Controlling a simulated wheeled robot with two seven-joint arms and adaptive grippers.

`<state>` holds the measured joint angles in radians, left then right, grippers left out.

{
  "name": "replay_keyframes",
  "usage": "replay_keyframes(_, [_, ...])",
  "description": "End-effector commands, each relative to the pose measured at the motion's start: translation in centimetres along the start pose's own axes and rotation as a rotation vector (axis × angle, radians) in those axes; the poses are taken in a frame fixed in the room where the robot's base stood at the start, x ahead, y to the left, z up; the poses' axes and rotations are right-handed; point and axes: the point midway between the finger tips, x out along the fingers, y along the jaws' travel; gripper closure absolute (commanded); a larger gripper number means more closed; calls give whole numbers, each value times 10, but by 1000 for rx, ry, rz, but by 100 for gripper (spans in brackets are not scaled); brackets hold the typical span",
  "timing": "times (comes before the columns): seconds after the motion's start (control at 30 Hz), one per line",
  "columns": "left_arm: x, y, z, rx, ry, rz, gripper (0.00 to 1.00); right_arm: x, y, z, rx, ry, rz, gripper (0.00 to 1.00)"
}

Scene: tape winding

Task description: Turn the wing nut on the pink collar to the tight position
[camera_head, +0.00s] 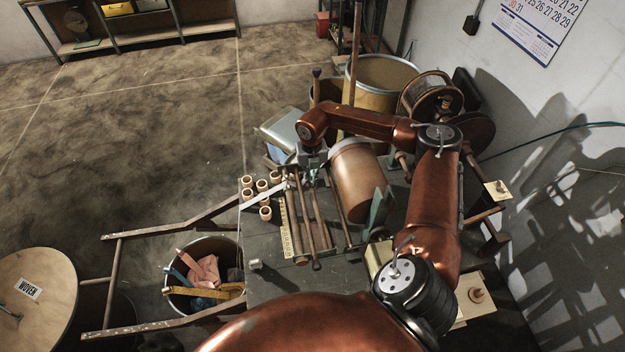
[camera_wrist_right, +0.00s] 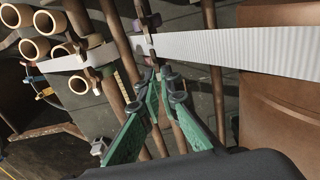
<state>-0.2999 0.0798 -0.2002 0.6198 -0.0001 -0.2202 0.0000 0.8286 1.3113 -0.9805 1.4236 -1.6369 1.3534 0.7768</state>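In the right wrist view, my right gripper (camera_wrist_right: 161,78) has two green fingers that converge almost to a point among the rods, just below a pale ribbed strip (camera_wrist_right: 220,48). A narrow gap seems to remain between the tips. I cannot tell if anything is held there. No wing nut can be made out clearly. In the head view, my right gripper (camera_head: 316,168) is small and dark above the rods. My left gripper is not in view.
Several tan rings (camera_head: 265,213) stand at the bench's left edge. A large copper-coloured roller (camera_head: 358,180) lies right of the rods (camera_head: 300,225). A drum (camera_head: 383,75) and a reel (camera_head: 432,97) stand behind. A bin (camera_head: 205,275) with cloths is at the lower left.

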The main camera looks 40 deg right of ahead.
Motion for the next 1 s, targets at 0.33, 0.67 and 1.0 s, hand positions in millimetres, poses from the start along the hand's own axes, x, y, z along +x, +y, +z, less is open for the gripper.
replay_keyframes(0.33, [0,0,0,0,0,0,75,-4,2,5,18,-14,7,100])
replay_keyframes(0.67, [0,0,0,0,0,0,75,-3,1,5,17,-12,5,85])
replay_keyframes(1.0, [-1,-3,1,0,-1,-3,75,-8,0,3,15,-7,1,85])
